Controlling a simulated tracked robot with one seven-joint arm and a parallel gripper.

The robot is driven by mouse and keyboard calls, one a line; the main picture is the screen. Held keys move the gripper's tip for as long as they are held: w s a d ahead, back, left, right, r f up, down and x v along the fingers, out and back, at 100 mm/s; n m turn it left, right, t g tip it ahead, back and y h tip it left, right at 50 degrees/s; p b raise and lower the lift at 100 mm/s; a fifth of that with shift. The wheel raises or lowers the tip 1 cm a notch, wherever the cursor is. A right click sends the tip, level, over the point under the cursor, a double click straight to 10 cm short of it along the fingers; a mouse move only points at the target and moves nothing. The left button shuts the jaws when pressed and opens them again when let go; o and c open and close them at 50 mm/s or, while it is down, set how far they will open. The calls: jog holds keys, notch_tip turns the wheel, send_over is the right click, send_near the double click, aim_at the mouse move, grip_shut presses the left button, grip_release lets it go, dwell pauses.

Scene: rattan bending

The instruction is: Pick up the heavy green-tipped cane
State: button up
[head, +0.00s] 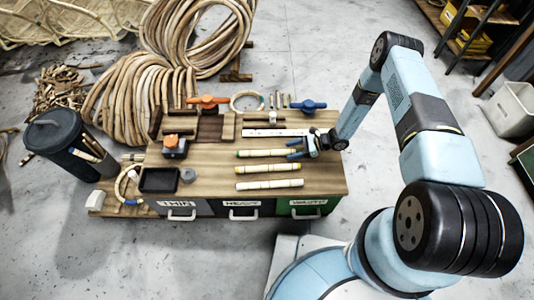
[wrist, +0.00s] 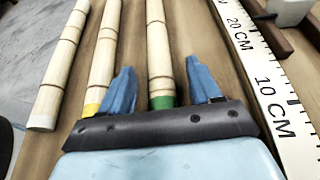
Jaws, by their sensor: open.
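The green-tipped cane (head: 265,153) lies flat on the workbench, the farthest of three parallel canes in the head view. In the wrist view the green-tipped cane (wrist: 158,45) runs away from me, its green end low between my fingers. My gripper (head: 291,149) is at the cane's right end in the head view. In the wrist view my gripper (wrist: 161,76) is open, with one blue finger on each side of the cane. I cannot tell its height above the cane. The gripper body hides the cane's nearest end.
A yellow-tipped cane (wrist: 101,55) lies close to my left finger, and a white-tipped cane (wrist: 60,62) farther left. A ruler (wrist: 262,75) lies to the right. Drawers labelled thin, heavy (head: 243,211) and waste (head: 307,208) face the front. Orange (head: 208,100) and blue (head: 308,105) tools lie behind.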

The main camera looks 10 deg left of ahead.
jog(key=shift+x, duration=0.8)
jog(key=c, duration=1.1)
jog(key=shift+r, duration=0.1)
